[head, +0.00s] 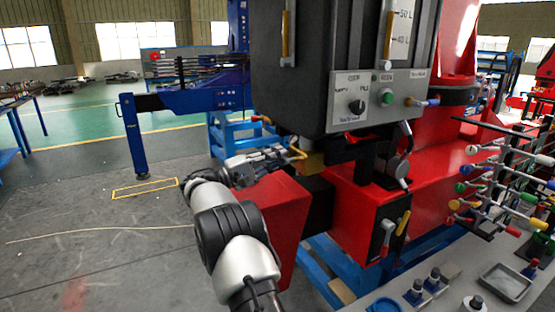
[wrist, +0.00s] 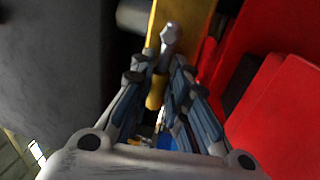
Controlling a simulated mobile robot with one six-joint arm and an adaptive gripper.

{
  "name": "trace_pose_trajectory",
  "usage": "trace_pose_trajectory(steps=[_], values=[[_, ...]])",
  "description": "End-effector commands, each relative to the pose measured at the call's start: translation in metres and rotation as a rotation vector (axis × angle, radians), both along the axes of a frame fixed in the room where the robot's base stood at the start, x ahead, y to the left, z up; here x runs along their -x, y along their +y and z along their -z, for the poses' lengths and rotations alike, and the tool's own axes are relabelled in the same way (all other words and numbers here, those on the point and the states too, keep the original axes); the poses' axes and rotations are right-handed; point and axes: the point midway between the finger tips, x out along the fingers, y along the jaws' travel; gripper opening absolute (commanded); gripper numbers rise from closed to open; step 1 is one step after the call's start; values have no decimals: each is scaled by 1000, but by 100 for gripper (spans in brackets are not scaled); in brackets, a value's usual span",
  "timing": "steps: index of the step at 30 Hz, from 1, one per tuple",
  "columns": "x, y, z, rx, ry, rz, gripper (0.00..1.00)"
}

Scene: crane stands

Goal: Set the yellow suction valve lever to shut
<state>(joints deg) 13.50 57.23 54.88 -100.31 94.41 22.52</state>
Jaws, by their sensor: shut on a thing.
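The yellow lever (head: 297,150) sits below the dark grey tank, beside a yellow valve block (head: 312,161). My gripper (head: 285,154) reaches it from the left and is shut on it. In the wrist view, my gripper (wrist: 160,72) has its fingers on both sides of the yellow lever (wrist: 155,93), whose rounded end shows between them. A silver bolt-like part (wrist: 170,36) stands in front of the yellow valve block (wrist: 182,14) there. The fingers hide part of the lever, and its exact angle is hard to tell.
The grey tank (head: 330,45) with its switch panel (head: 375,97) hangs close above my gripper. A red box-shaped part (head: 285,215) is close beside my arm. Another yellow lever (head: 403,222) is at the right. A rack of coloured levers (head: 500,170) stands at the far right. Open floor lies left.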

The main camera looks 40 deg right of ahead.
Motion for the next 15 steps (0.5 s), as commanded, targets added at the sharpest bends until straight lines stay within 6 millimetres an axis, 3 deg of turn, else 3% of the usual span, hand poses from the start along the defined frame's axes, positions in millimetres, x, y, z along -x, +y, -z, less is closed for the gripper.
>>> trace_pose_trajectory(steps=[4,5,13,15], values=[[0,0,-1,1,-4,0,0],[0,0,-1,1,-4,0,18],[0,0,-1,0,-2,0,36],[0,0,-1,0,-2,-1,36]])
